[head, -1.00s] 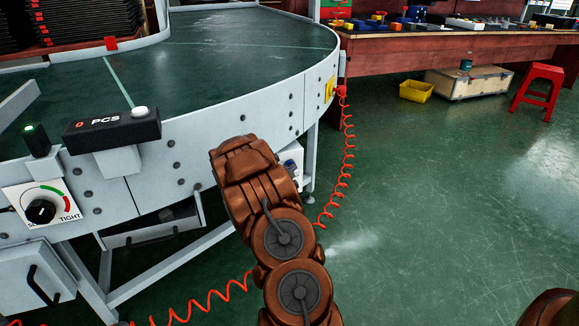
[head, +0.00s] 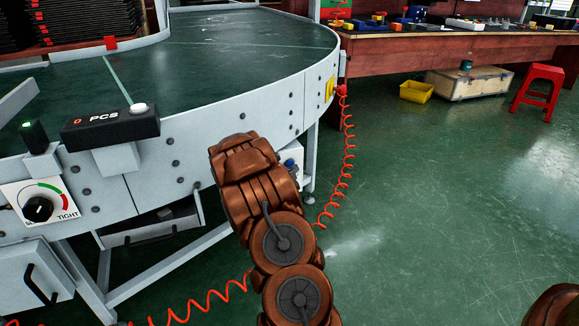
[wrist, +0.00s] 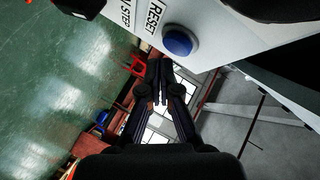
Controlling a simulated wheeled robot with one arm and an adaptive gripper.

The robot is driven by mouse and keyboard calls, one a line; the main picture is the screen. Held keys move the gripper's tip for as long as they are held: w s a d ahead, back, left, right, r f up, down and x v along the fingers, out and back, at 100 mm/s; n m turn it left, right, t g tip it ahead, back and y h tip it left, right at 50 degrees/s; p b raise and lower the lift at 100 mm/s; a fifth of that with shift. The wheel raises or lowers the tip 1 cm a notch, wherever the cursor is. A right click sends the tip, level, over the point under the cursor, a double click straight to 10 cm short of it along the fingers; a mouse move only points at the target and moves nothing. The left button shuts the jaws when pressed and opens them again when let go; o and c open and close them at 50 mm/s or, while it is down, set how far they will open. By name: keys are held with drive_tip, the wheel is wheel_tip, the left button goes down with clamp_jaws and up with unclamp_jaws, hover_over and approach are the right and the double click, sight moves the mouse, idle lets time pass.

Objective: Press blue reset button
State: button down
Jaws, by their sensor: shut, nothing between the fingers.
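The blue reset button (wrist: 178,41) shows in the wrist view, round and domed, on a white panel (wrist: 210,25) with the black word RESET beside it. In the head view a small blue spot, the button (head: 289,163), shows on a white box under the conveyor's edge, just right of my arm. My gripper (wrist: 159,66) is shut and empty in the wrist view. Its fingertips show just below the button in the picture; I cannot tell whether they touch it. In the head view my arm hides the gripper.
The curved conveyor (head: 230,50) fills the upper left, with a PCS counter box (head: 110,128) and a tightness dial (head: 38,209) on its side. A red coiled cord (head: 348,150) hangs near my arm. A red stool (head: 540,88) stands far right.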

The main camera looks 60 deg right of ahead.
drive_tip(key=s+a+b, duration=0.2)
drive_tip(key=s, duration=0.2)
drive_tip(key=shift+s+a+b, duration=0.1)
drive_tip(key=shift+a+b, duration=0.3)
drive_tip(key=shift+a, duration=0.15)
idle(0.8)
